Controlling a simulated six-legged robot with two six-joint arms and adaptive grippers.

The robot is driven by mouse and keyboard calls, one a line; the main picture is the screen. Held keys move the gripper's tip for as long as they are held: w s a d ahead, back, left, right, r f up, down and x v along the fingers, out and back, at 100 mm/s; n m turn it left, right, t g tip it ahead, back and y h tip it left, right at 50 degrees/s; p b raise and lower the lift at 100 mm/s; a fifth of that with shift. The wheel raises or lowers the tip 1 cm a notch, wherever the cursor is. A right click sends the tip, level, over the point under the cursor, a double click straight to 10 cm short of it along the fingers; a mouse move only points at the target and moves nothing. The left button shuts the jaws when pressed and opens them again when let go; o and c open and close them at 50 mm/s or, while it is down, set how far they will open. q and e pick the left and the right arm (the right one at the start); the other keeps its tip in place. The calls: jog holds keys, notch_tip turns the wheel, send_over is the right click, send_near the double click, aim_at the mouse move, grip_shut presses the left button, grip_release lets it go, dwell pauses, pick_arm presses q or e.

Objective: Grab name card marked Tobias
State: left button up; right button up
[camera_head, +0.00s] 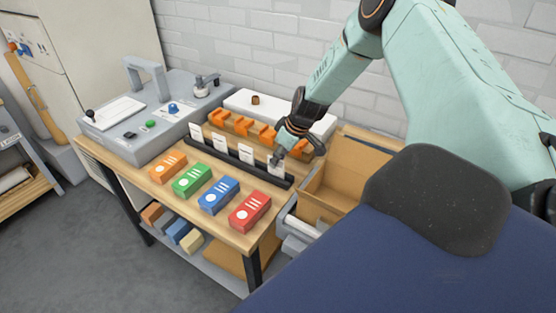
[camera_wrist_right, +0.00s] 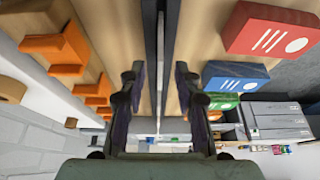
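Several white name cards stand upright in a long black holder (camera_head: 230,160) on the wooden table. Three of them, the left card (camera_head: 196,132), the second card (camera_head: 219,142) and the third card (camera_head: 246,154), show clearly; the print is too small to read, so I cannot tell which is Tobias. My right gripper (camera_head: 279,158) is at the rightmost card (camera_head: 275,170) and covers part of it. In the wrist view the fingers of the right gripper (camera_wrist_right: 159,78) are apart, on either side of a thin upright card edge (camera_wrist_right: 160,60), with gaps on both sides. My left gripper is not in view.
Orange, green, blue and red boxes (camera_head: 250,211) lie in front of the holder. Orange brackets (camera_head: 230,128) stand behind it. An open cardboard box (camera_head: 343,170) is at the right, and a grey machine (camera_head: 160,115) at the left.

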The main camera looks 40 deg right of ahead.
jog(key=shift+w+a+f+b, duration=0.25)
jog(key=shift+w+f+b, duration=0.05)
jog(key=shift+w+f, duration=0.65)
jog(key=shift+s+r, duration=0.1)
jog(key=shift+s, duration=0.15)
jog(key=shift+s+d+r, duration=0.1)
jog(key=shift+s+r, duration=0.05)
jog(key=shift+s, duration=0.2)
jog(key=shift+c, duration=1.2)
jog(key=shift+w, duration=0.2)
jog(key=c, duration=0.3)
jog(key=shift+w, duration=0.15)
grip_shut()
